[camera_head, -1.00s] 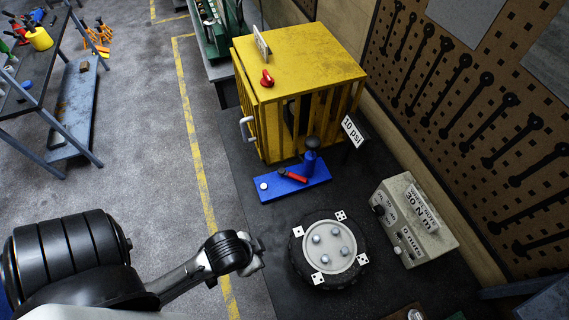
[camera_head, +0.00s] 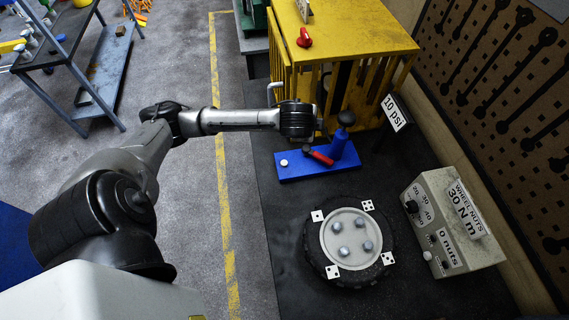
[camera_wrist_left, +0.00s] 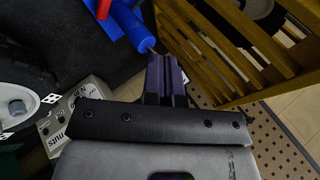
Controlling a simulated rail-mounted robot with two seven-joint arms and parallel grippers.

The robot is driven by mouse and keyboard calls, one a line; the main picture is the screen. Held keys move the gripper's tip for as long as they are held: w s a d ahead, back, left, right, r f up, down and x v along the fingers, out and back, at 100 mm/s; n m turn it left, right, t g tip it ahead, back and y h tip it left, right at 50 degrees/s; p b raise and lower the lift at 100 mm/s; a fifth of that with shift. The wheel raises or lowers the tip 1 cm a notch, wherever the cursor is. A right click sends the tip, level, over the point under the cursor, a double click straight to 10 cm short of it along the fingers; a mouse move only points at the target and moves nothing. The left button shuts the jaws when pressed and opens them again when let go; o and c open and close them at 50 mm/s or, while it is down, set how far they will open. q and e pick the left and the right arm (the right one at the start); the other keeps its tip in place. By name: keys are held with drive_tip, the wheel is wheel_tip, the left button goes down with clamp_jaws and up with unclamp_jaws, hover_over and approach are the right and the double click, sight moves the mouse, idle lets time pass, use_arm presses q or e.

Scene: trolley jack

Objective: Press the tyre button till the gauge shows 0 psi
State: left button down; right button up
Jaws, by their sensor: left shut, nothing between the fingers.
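The gauge sign (camera_head: 395,112) reads 10 psi, beside the yellow cage. A blue device (camera_head: 310,172) lies flat on the dark mat, with a white round button (camera_head: 284,162) at its left end, a red lever and a blue upright cylinder with a dark knob. The blue cylinder also shows in the left wrist view (camera_wrist_left: 130,25). The tyre (camera_head: 312,240) lies flat in front of it. My left gripper (camera_wrist_left: 167,72) is shut and empty; in the head view its wrist hangs above the blue device by the cage, with the fingertips mostly hidden. My right gripper is not in view.
The yellow cage (camera_head: 345,35) stands close behind my left wrist, with a red knob on top. A grey wheel-nut box (camera_head: 455,225) reading 30 N m and 0 nuts stands right of the tyre. The mat left of the tyre is clear.

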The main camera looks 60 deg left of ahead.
use_arm(q)
drive_tip(key=s+a+f+m+g, duration=0.2)
drive_tip(key=a+f+g, duration=0.2)
drive_tip(key=a, duration=0.4)
drive_tip(key=m+g+h, duration=0.2)
drive_tip(key=m+h, duration=0.3)
drive_tip(key=m, duration=0.6)
hover_over(284, 163)
drive_tip(key=shift+f, duration=2.3)
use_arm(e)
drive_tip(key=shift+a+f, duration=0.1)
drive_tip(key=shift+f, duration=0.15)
use_arm(q)
wheel_tip(284, 163, down, 12)
drive_tip(key=shift+f+p, duration=0.1)
drive_tip(key=shift+p, duration=0.45)
drive_tip(key=shift+f, duration=0.9)
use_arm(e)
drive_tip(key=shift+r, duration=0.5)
